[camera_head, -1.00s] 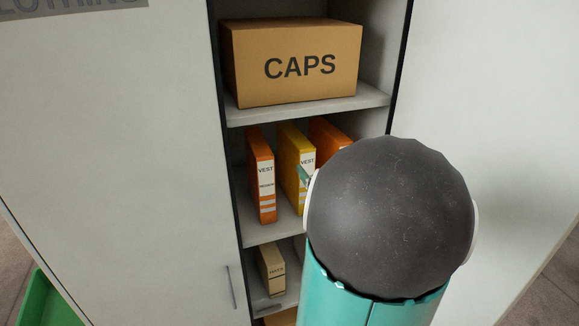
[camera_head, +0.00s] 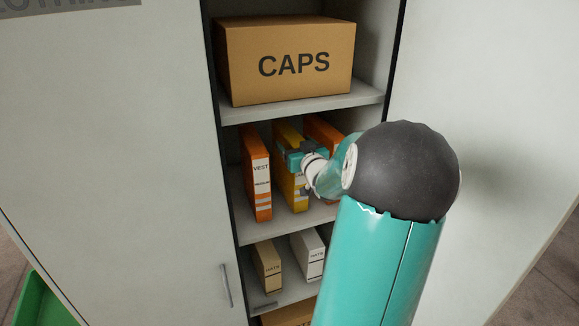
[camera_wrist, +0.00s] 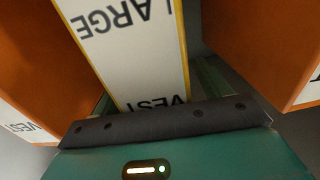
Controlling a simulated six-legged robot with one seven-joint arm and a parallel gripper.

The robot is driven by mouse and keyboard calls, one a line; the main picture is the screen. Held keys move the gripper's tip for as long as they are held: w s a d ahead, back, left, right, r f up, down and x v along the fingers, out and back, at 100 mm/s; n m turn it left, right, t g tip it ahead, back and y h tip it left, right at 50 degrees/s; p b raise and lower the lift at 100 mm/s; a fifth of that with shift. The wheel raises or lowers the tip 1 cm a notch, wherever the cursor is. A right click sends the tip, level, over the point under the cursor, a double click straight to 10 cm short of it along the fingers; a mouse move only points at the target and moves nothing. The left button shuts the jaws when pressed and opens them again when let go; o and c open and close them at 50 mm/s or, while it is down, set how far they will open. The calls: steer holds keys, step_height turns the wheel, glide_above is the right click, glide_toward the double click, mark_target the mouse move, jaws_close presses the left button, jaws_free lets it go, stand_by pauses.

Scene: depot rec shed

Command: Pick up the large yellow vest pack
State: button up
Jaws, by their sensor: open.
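The yellow vest pack (camera_head: 290,134) stands upright on the middle shelf, between two orange packs. In the wrist view its white label (camera_wrist: 135,50) reads LARGE and VEST, upside down, right in front of my gripper (camera_wrist: 165,108). In the head view my gripper (camera_head: 303,160) is at the front of the yellow pack and covers most of its label. My gripper is open; its fingertips are mostly hidden, and I cannot tell how far they reach along the pack's sides.
An orange vest pack (camera_head: 257,175) stands left of the yellow one, another (camera_head: 325,130) right. A CAPS box (camera_head: 290,65) is on the shelf above. Small hat packs (camera_head: 268,266) stand below. A cabinet door (camera_head: 110,150) is at left, a pale panel (camera_head: 500,130) at right.

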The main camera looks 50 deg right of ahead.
steer(key=c, duration=1.5)
steer(key=shift+r, duration=0.2)
